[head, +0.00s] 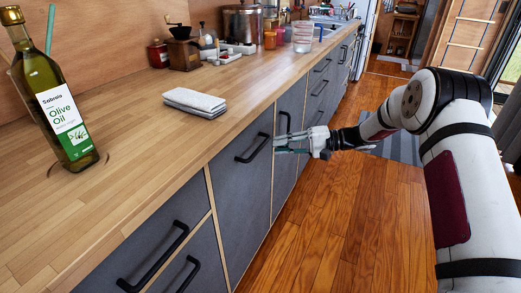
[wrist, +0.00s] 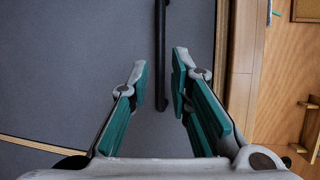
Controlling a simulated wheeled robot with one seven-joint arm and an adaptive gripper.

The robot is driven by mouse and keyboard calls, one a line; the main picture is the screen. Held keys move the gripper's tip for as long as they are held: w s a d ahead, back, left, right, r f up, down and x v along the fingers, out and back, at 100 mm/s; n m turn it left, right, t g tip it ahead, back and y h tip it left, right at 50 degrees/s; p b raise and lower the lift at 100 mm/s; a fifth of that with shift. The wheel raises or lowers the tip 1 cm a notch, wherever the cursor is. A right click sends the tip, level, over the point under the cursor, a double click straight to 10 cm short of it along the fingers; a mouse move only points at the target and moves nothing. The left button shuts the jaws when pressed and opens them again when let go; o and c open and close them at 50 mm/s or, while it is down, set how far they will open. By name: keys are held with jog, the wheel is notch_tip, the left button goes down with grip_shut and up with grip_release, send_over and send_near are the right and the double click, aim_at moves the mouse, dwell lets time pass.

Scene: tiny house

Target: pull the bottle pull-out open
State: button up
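The bottle pull-out appears to be the narrow dark grey front (head: 288,165) in the counter's row of cabinets, flush with the fronts beside it. Its black bar handle (head: 283,120) is near its top. My gripper (head: 278,143) is in front of the cabinets at this handle. In the wrist view, my gripper (wrist: 161,85) is open, with teal-padded fingers on either side of the black handle (wrist: 160,50), over the grey front (wrist: 75,75). The handle's lower end lies between the fingertips. Contact cannot be made out.
A wider grey front (head: 240,175) with its own handle is on the near side. On the wooden counter (head: 130,225) stand an olive oil bottle (head: 60,115), a folded cloth (head: 194,101) and a coffee grinder (head: 183,50).

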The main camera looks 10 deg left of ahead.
aim_at(260, 147)
jog(key=a, duration=0.2)
jog(key=a+f, duration=0.1)
jog(key=a, duration=0.4)
jog(key=shift+s+f+b, duration=0.15)
jog(key=shift+s+b, duration=0.1)
jog(key=shift+b, duration=0.1)
jog(key=shift+c, duration=0.6)
grip_shut()
